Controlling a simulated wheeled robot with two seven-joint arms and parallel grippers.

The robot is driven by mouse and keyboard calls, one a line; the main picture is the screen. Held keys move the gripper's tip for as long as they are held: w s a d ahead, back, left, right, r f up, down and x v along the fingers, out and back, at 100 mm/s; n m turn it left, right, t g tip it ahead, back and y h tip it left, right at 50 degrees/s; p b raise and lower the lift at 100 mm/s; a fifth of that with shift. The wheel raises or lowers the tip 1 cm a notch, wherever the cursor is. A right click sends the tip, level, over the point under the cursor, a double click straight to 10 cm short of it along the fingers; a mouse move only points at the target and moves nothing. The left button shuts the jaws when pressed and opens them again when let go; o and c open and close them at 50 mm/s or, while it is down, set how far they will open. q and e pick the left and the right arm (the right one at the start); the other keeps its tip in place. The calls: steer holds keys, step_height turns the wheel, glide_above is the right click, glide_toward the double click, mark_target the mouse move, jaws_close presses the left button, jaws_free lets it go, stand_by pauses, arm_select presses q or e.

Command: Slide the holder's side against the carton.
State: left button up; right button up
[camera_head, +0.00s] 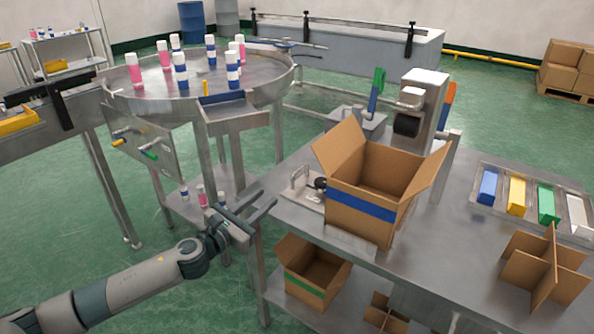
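The open carton (359,207) is a brown cardboard box with a blue band, standing upright on the metal table with its flaps spread. A small metal fixture (303,192) with an upright handle and a black part sits just left of the carton, close to its side. I cannot tell whether it is the holder or whether it touches the carton. My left gripper (268,197) is off the table's left edge, left of the fixture. Its two dark fingers are apart with nothing visible between them. My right gripper is not in view.
A crimping machine (422,110) stands behind the carton. A tray (481,206) of coloured blocks and a cardboard divider (543,267) are at right. A second carton (312,273) is on the lower shelf.

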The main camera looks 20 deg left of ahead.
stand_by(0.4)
arm_select(q)
glide_toward(296, 173)
steer(key=shift+w+d+f, duration=0.1)
steer(key=shift+w+f, duration=0.05)
steer(key=shift+w, duration=0.75)
steer(key=x, duration=0.9)
steer(key=shift+f, duration=0.1)
steer(key=shift+w+d, duration=0.2)
steer(key=shift+w, duration=0.3)
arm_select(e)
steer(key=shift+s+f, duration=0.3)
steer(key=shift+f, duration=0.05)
